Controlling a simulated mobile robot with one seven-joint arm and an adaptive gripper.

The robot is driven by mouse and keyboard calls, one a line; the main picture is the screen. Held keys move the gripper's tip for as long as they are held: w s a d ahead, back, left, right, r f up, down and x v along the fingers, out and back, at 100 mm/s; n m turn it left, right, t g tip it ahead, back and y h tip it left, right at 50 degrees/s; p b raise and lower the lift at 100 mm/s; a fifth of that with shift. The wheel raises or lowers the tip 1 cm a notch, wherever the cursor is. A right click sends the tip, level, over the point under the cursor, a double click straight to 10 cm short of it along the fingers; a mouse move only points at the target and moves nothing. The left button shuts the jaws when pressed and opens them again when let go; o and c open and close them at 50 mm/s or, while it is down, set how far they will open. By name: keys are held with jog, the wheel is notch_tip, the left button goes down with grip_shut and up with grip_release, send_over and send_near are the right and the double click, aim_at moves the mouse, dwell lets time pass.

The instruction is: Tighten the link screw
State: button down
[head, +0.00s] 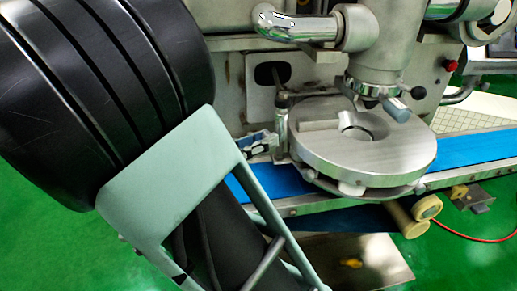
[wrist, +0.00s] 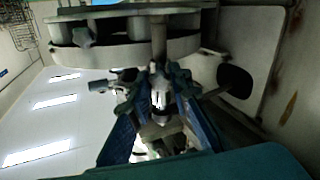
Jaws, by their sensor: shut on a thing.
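My gripper shows in the wrist view (wrist: 158,100), its two teal-edged fingers closed around a small pale metal piece, which appears to be the link screw (wrist: 160,97). The piece sits by a vertical metal post, below the round disc. In the head view my gripper (head: 268,145) is small and partly hidden by my arm, beside the post (head: 282,115) at the disc's left edge. The fingers hide much of the screw, and I cannot tell how far it is turned.
The round metal disc (head: 340,160) stands right of my gripper, above a blue conveyor belt (head: 470,149). The grey machine body (head: 232,75) rises close behind. A metal nozzle (head: 375,85) hangs above the disc. Cream rollers (head: 410,219) lie below the belt. Green floor is open at lower left.

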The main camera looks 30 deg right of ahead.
jog(key=shift+w+f+m+b, duration=0.1)
jog(key=shift+m+b, duration=3)
jog(key=shift+b, duration=0.35)
jog(key=c, duration=1.7)
grip_release()
jog(key=shift+c, duration=0.2)
jog(key=shift+a, duration=0.1)
jog(key=s+a, duration=0.1)
jog(key=a, duration=1)
jog(key=shift+s+a, duration=0.25)
jog(key=shift+a, duration=0.15)
jog(key=shift+d, duration=0.1)
